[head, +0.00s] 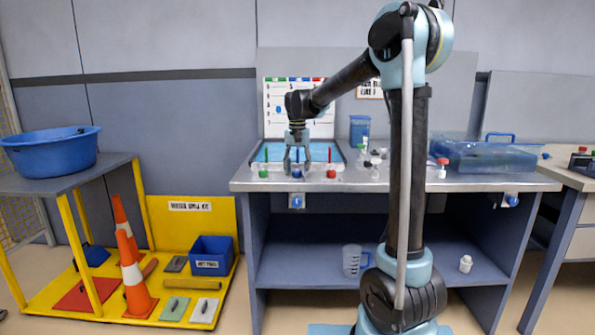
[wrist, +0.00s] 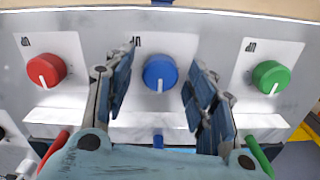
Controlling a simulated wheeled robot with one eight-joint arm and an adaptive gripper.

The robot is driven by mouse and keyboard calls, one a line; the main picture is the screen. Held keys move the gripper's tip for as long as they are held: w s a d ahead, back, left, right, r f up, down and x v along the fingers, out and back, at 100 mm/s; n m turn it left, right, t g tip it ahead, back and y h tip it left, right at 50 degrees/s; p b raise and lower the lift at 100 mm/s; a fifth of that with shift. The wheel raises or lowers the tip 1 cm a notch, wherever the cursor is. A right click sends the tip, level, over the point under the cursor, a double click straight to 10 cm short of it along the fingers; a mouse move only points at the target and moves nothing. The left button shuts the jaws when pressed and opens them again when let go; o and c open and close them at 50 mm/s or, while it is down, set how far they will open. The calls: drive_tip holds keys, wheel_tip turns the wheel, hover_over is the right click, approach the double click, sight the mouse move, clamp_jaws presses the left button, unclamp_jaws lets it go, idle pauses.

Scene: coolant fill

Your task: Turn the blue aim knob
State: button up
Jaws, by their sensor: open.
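The blue aim knob (wrist: 160,73) is round with a white pointer line and sits on a white plate on the panel, centred in the wrist view. In the head view the blue knob (head: 297,173) is at the bench's front left, just below my gripper (head: 298,160). My gripper (wrist: 161,85) is open, with one finger on each side of the blue knob in the wrist view. Gaps show between both fingers and the knob. Whether the fingertips reach down to the knob's height I cannot tell. The knob's pointer is toward the lower edge of the wrist view.
A red knob (wrist: 46,70) and a green knob (wrist: 271,77) flank the blue one, just outside my fingers. Behind them stands a blue-lit tank (head: 321,152) with coloured rods. Several small bottles and a clear bin (head: 483,156) are farther right on the bench.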

drive_tip(key=c, duration=1.1)
drive_tip(key=shift+n, duration=0.4)
drive_tip(key=n, duration=0.4)
drive_tip(key=shift+n, duration=0.3)
drive_tip(key=n, duration=0.4)
drive_tip(key=shift+d+n, duration=0.1)
drive_tip(key=shift+n, duration=0.2)
drive_tip(key=o, duration=1.1)
